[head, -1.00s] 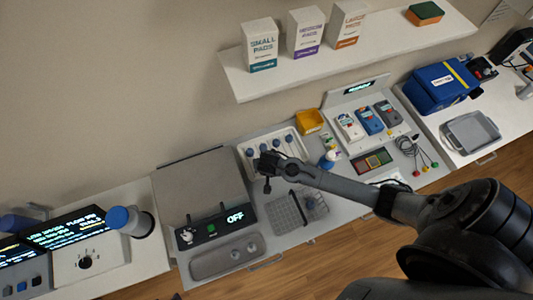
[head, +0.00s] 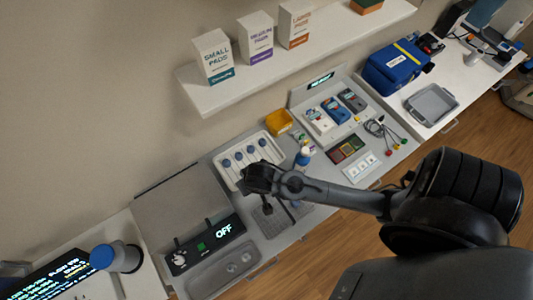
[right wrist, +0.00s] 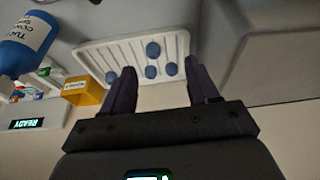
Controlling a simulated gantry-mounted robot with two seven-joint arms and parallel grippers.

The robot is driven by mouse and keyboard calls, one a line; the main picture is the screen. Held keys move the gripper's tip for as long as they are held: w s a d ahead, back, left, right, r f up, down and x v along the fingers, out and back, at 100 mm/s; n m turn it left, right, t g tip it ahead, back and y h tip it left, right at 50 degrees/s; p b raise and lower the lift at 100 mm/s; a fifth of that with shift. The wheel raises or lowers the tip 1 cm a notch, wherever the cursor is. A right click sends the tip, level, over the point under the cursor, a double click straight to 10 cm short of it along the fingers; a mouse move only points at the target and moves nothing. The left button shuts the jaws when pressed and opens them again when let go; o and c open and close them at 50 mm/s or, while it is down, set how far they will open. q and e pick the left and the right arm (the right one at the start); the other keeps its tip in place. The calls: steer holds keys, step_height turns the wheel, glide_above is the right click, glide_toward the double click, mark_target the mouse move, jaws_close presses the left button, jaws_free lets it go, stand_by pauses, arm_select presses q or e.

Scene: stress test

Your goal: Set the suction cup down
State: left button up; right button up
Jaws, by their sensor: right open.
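Several blue round-topped suction cups (head: 238,155) stand in a white ribbed tray (head: 222,174) on the counter. They also show in the right wrist view (right wrist: 153,50), beyond and between my fingers. My right gripper (head: 266,200) is at the front side of the tray, its fingers partly hidden by its own body. In the right wrist view, my right gripper (right wrist: 161,66) has its two dark fingers spread apart with nothing held between them. I cannot tell which cup the task means. My left gripper is out of view.
A grey machine reading OFF (head: 205,245) stands left of the tray. A yellow bin (head: 279,122) and a blue-and-white bottle (head: 304,154) are to its right. A dark mesh rack (head: 280,218) lies below my gripper. A shelf with pad boxes (head: 213,57) overhangs the back.

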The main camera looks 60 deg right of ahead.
steer(key=s+r+n+y, duration=0.1)
steer(key=s+r+n, duration=0.4)
steer(key=s, duration=0.4)
steer(key=shift+s+a+r+n+y, duration=0.2)
steer(key=shift+a+r+n+y, duration=0.1)
steer(key=shift+r+n, duration=0.1)
